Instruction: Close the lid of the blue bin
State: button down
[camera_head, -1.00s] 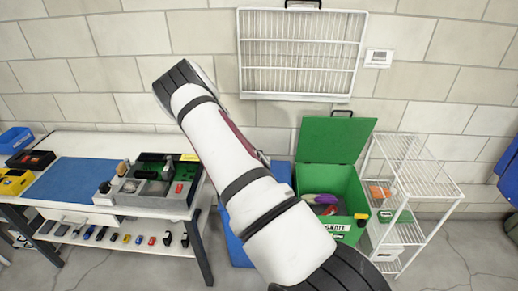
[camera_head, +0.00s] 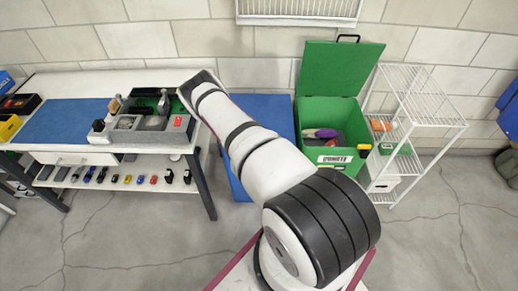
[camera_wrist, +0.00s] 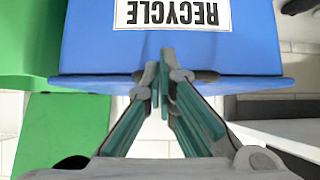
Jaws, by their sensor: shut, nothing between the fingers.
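The blue bin (camera_wrist: 215,45) shows upside down in the wrist view, with a white RECYCLE label on its front. Its blue lid (camera_wrist: 255,86) is seen nearly edge-on as a flat band across the bin's top and looks down; I cannot tell whether a small gap is left. In the head view the blue lid (camera_head: 268,108) is partly hidden behind my arm, between the workbench and the green bin. My gripper (camera_wrist: 165,72) is shut and empty, its fingertips in front of the lid's edge in the wrist view. Contact cannot be told.
A green bin (camera_head: 310,155) with its lid (camera_head: 338,68) standing open is right of the blue bin. A white wire rack (camera_head: 420,95) stands further right. A workbench (camera_head: 90,70) with trays is on the left. The floor in front is clear.

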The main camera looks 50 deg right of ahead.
jog(key=shift+f, duration=0.35)
jog(key=shift+s, duration=0.1)
jog(key=shift+s+a, duration=0.1)
jog(key=shift+a, duration=0.05)
jog(key=v, duration=1.1)
jog(key=shift+a+r, duration=0.2)
jog(key=shift+r, duration=0.2)
